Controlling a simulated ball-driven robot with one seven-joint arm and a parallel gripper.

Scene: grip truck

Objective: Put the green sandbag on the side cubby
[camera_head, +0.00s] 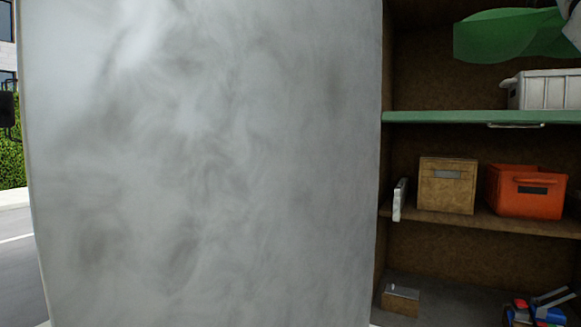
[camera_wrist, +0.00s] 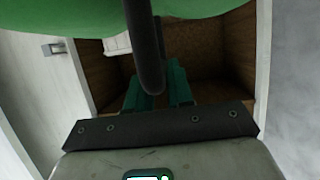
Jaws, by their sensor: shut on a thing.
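The green sandbag (camera_head: 500,36) is at the upper right of the head view, in front of the top compartment of the side cubby (camera_head: 425,75). In the wrist view the sandbag (camera_wrist: 60,20) fills the top edge, with its dark strap (camera_wrist: 143,45) hanging down toward the fingers. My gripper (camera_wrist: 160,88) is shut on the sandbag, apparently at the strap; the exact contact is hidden. The cubby interior (camera_wrist: 215,65) shows behind the fingers. A pale part of my arm shows beside the sandbag in the head view.
A white bin (camera_head: 545,90) stands on the green-edged top shelf (camera_head: 440,117), with bare room to its left. Below are a tan box (camera_head: 446,187) and an orange bin (camera_head: 527,192). A large grey panel (camera_head: 205,165) fills the left and middle.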

